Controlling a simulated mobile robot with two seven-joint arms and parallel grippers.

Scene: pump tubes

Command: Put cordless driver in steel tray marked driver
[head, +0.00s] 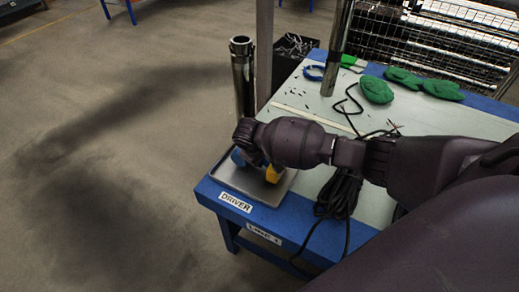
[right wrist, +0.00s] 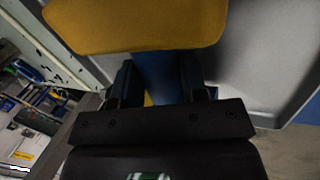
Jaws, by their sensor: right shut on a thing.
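The cordless driver (head: 273,174), yellow and blue, is mostly hidden behind my right arm in the head view. My right gripper (right wrist: 159,80) is shut on its blue handle, with the yellow part (right wrist: 135,22) beyond the fingers in the right wrist view. The driver is over the grey steel tray (head: 278,192) at the table's corner; I cannot tell whether it touches the tray floor. The tray also shows in the right wrist view (right wrist: 272,50). A DRIVER label (head: 235,202) is on the blue table edge in front. My left gripper is not in view.
A shiny steel tube (head: 243,80) stands just behind the tray, and another (head: 337,50) further back. A black cable bundle (head: 338,192) lies right of the tray under my arm. Green gloves (head: 376,89) lie at the back. Open floor is to the left.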

